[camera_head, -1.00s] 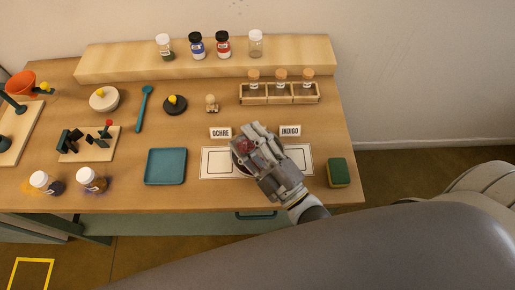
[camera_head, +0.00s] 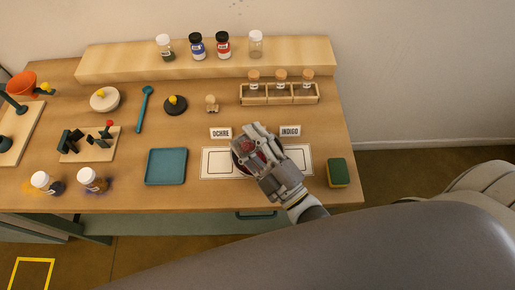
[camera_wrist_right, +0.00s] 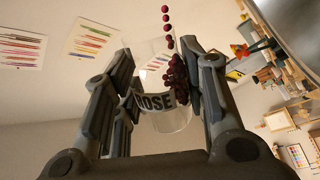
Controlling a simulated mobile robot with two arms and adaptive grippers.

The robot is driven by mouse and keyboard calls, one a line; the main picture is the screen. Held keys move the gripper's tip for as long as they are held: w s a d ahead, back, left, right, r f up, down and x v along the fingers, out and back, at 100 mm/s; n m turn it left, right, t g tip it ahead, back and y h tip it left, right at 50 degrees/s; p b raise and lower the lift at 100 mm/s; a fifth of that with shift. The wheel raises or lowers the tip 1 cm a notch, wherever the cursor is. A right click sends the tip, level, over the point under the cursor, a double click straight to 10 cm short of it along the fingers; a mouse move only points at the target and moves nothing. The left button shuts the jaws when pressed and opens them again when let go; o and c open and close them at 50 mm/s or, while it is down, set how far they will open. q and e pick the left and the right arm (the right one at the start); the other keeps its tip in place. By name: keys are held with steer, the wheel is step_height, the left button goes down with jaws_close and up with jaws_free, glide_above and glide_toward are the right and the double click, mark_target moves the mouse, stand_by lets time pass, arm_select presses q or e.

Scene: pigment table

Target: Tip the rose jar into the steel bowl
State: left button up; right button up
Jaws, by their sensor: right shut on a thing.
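My right gripper (camera_head: 258,142) is shut on the clear rose jar (camera_wrist_right: 176,122), above the mat on the table's front right. In the right wrist view the jar lies between the fingers (camera_wrist_right: 160,95), strongly tilted, with its ROSE label showing. Dark red beads are gathered at one side of it, and several are strung out beyond its mouth. The steel bowl (camera_wrist_right: 302,28) shows as a grey curved surface at the upper right of that view. In the head view the gripper mostly hides the bowl and jar; reddish contents show among the fingers. My left gripper is out of view.
OCHRE (camera_head: 220,133) and INDIGO (camera_head: 290,131) cards stand behind the white mat (camera_head: 211,163). A teal tray (camera_head: 166,167) is to the left, a green sponge (camera_head: 338,172) to the right. A rack with corked jars (camera_head: 279,94) stands behind.

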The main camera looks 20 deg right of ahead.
steer(key=shift+w+d+r+m+h+p, duration=0.15)
steer(key=shift+r+m+h+p, duration=0.25)
steer(key=shift+r+m+p, duration=0.65)
stand_by(0.9)
